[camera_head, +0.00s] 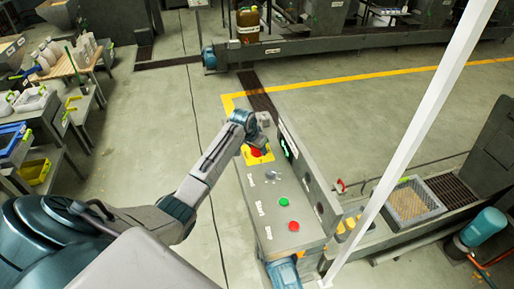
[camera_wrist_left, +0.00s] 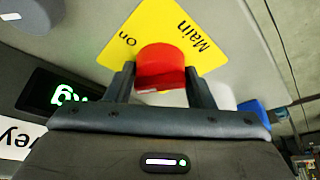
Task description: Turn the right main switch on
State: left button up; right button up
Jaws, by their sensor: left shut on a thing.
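The red main switch knob (camera_head: 256,152) sits on a yellow plate (camera_head: 265,159) near the far end of the grey control panel (camera_head: 262,206). In the left wrist view the red knob (camera_wrist_left: 160,68) stands on the yellow plate (camera_wrist_left: 143,34), which reads "Main" and "on". My left gripper (camera_head: 259,147) reaches over the panel from the left. Its two fingers (camera_wrist_left: 161,84) stand on either side of the red knob and are shut on it. The knob's lower part and the rest of the plate are partly hidden. My right gripper is not in view.
A green button (camera_head: 284,201) and a red button (camera_head: 293,226) lie nearer on the panel, beside Start and Stop labels. A digital display (camera_wrist_left: 72,96) glows green beside the gripper. A white post (camera_head: 420,130) crosses the right. Open floor lies left of the panel.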

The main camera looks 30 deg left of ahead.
pick_arm(q)
jog(key=m+h, duration=0.1)
jog(key=m, duration=0.2)
jog(key=shift+w+a, duration=0.1)
jog(key=m+h+b, duration=0.1)
jog(key=m, duration=0.1)
jog(key=shift+a+m, duration=0.1)
jog(key=shift+m, duration=0.2)
jog(key=m+b, duration=0.1)
jog(key=m, duration=0.1)
jog(key=m+g+h+b, duration=0.1)
jog(key=m, duration=0.1)
jog(key=shift+w+g+b, duration=0.1)
jog(key=shift+g+b, duration=0.2)
jog(key=shift+b, duration=0.05)
jog(key=shift+a+m+g+h+b, duration=0.1)
jog(key=shift+m+g+h+b, duration=0.25)
jog(key=shift+m+b, duration=0.6)
jog(key=shift+r+m, duration=0.1)
jog(key=shift+m, duration=0.35)
jog(key=o, duration=0.9)
jog(key=shift+o, duration=0.2)
